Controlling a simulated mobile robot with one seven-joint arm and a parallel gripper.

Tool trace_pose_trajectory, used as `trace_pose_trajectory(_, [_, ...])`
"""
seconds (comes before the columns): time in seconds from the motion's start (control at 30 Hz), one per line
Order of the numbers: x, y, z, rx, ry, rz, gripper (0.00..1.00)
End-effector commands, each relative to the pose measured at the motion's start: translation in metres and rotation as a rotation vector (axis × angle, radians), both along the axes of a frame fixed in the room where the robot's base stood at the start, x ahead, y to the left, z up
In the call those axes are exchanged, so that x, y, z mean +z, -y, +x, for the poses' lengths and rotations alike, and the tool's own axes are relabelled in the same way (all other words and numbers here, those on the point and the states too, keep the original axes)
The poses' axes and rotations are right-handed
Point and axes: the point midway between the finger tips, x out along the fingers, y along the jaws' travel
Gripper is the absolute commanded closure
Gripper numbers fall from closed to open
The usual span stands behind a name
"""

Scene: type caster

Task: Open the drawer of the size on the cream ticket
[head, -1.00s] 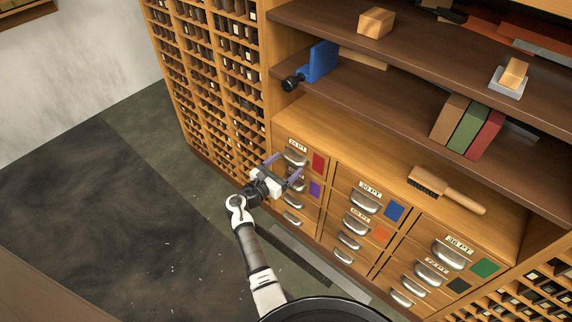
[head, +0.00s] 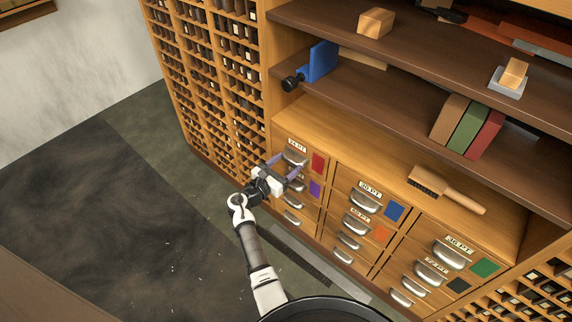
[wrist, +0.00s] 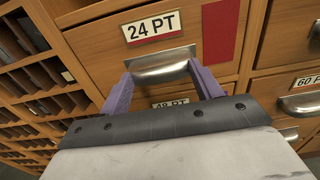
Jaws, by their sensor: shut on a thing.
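The 24 PT drawer (head: 306,157) is at the top of the left column and looks closed. It has a red patch (head: 318,162) and a metal cup handle (wrist: 160,68). My gripper (wrist: 160,75) is shut on this handle, with one purple finger at each end of it. The 24 PT label (wrist: 152,27) is above the handle in the wrist view. The 48 PT label (wrist: 170,102) is partly hidden below my fingers. Other labelled drawers are 30 PT (head: 370,187), 60 PT (head: 360,214), 36 PT (head: 459,245) and 72 PT (head: 437,266). I cannot see a cream ticket.
Type cases with small compartments (head: 215,80) stand left of the drawers. A brush (head: 447,190) lies on the counter above them. Shelves above hold a blue bookend-like piece (head: 322,62), several books (head: 468,125) and wooden blocks (head: 376,22). The floor at left (head: 90,200) is clear.

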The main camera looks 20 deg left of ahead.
Motion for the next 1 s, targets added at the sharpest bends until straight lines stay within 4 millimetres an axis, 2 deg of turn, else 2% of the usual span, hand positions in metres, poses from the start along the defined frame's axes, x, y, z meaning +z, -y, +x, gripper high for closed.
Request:
trace_pose_trajectory(0.17, [0.001, -0.006, -0.016, 0.001, -0.002, -0.002, 0.77])
trace_pose_trajectory(0.27, [0.002, -0.012, -0.032, 0.002, -0.003, -0.001, 0.77])
trace_pose_trajectory(0.37, [0.004, -0.019, -0.053, 0.003, -0.003, -0.001, 0.77])
trace_pose_trajectory(0.8, [0.002, -0.060, -0.167, 0.004, -0.002, -0.002, 0.77])
trace_pose_trajectory(1.0, [0.001, -0.076, -0.210, 0.003, 0.000, -0.003, 0.77])
